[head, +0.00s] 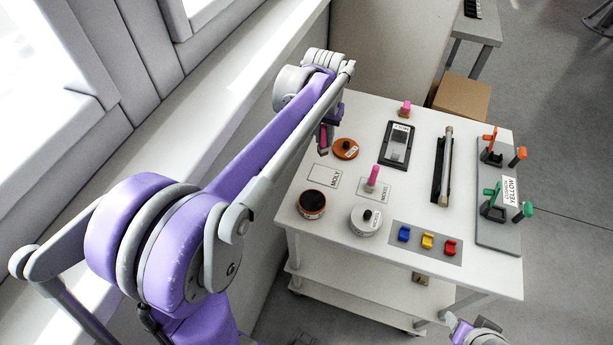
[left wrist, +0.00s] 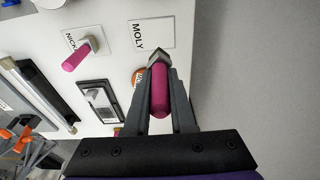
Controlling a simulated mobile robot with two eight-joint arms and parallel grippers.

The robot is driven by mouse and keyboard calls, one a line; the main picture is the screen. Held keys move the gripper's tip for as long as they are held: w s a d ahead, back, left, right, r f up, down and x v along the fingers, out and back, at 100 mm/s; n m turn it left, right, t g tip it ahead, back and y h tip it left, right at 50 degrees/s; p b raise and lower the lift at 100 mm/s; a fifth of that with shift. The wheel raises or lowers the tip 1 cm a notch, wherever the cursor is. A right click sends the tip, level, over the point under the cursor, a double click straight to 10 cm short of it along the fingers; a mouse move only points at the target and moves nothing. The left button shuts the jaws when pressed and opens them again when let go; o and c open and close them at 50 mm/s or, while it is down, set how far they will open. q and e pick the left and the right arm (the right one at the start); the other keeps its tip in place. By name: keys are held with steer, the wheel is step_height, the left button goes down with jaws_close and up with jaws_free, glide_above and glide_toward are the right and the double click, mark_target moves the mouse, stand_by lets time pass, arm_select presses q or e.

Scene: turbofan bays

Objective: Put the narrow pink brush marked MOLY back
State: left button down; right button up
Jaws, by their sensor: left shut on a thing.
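My left gripper (left wrist: 160,88) is shut on a pink-handled brush (left wrist: 160,90); its tip end points toward the MOLY outline. The held brush also shows in the head view (head: 323,138), above the cart's left edge. The white MOLY label area (head: 323,176) is bare in the head view, and it also shows in the left wrist view (left wrist: 152,34), just beyond the brush tip.
The white cart top (head: 300,190) also bears an orange-lidded tin (head: 345,149), a dark-topped tin (head: 311,204), a white-lidded tin (head: 364,220), colored blocks (head: 427,241), a black tray (head: 396,146), and a stand marked YELLOW (head: 500,215). A window ledge runs along the left.

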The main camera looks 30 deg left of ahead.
mark_target(324, 150)
arm_select(q)
step_height(324, 150, down, 6)
steer(key=shift+w+r, duration=0.1)
steer(key=shift+r, duration=0.1)
steer(key=shift+f, duration=2)
steer(key=shift+b, duration=0.3)
steer(key=shift+f, duration=0.25)
steer(key=c, duration=0.8)
jaws_free()
steer(key=shift+r, duration=0.15)
steer(key=shift+o, duration=0.2)
